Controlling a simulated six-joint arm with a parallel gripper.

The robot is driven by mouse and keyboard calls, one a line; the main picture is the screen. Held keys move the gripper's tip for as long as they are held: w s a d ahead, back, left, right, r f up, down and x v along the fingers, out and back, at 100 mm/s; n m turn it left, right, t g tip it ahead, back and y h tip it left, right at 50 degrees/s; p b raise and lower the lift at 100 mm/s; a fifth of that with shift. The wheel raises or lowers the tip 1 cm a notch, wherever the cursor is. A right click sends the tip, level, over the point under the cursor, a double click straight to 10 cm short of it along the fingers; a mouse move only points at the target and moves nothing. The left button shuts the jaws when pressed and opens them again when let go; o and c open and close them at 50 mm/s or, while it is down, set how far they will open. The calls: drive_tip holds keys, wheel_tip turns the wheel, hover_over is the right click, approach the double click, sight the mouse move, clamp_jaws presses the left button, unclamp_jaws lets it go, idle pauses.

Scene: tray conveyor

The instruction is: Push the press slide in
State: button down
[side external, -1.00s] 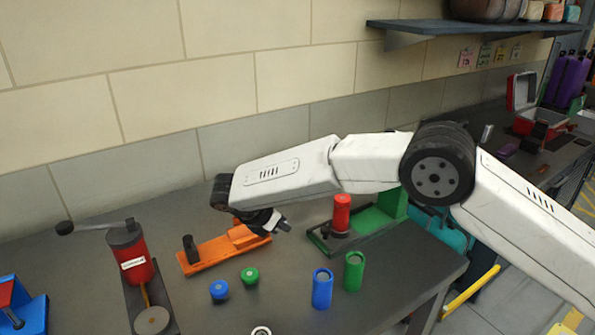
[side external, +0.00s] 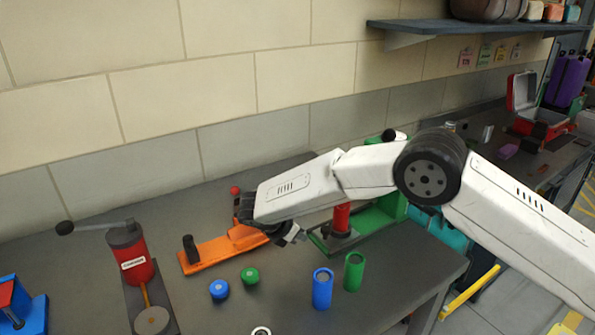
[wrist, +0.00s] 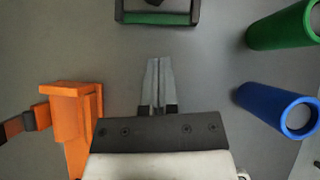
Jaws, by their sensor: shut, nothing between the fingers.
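The green press (side external: 383,215) stands right of centre on the bench in the side view, partly hidden behind my arm. Its low dark slide (side external: 320,241), edged in green, sticks out to the left with a red cylinder (side external: 341,220) standing on it. In the wrist view the slide's end (wrist: 156,18) shows at the top edge, ahead of my fingertips and apart from them. My gripper (side external: 299,238) is shut and empty, low over the bench between the orange fixture and the slide. Its closed fingers (wrist: 158,63) point toward the slide's end.
The orange fixture (side external: 213,252) lies close on the left of my gripper. Blue (side external: 322,288) and green (side external: 354,271) cylinders stand in front of the slide. Blue (side external: 219,289) and green (side external: 250,276) caps lie further left. A red crank device (side external: 132,262) stands at left.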

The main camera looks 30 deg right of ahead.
sight(343, 214)
drive_tip(key=d, duration=0.1)
drive_tip(key=d+f, duration=0.2)
drive_tip(key=d, duration=0.1)
drive_tip(key=shift+w, duration=0.35)
drive_tip(key=shift+w+d+f, duration=0.1)
drive_tip(key=shift+d+f, duration=0.05)
drive_tip(key=shift+d, duration=0.55)
drive_tip(key=shift+d, duration=0.1)
drive_tip(key=d, duration=1.3)
drive_tip(key=shift+d, duration=0.3)
drive_tip(key=shift+a, duration=0.45)
drive_tip(key=a, duration=0.3)
drive_tip(key=shift+s+a+r, duration=0.25)
drive_tip(key=shift+r, duration=0.05)
drive_tip(key=v, duration=1)
